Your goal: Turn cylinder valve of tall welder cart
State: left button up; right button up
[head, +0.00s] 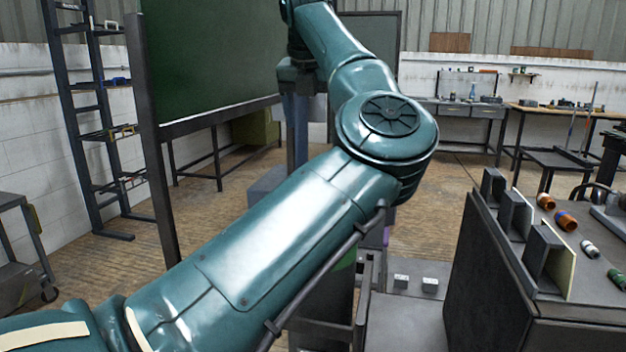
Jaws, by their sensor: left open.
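My left arm crosses the view from the lower left and bends up at a large elbow. My left gripper (300,56) is small and dark near the top centre, partly hidden by the forearm. It is open, close above or at the top of a blue-grey upright (296,130) that seems to belong to the tall welder cart. I cannot tell whether they touch. A dark cylinder with a green band (340,264) shows low behind my arm. My arm hides most of the cart, and I cannot make out the valve. My right gripper is not in view.
A dark-green framed panel (205,60) stands behind at the left, near a metal ladder rack (82,110). A dark bench (500,275) with upright plates and small cylinders is at the right. Workbenches line the back wall. Wooden floor is open between.

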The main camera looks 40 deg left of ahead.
pick_arm(q)
jog(key=x, duration=1.3)
jog(key=shift+c, duration=0.6)
jog(key=c, duration=0.9)
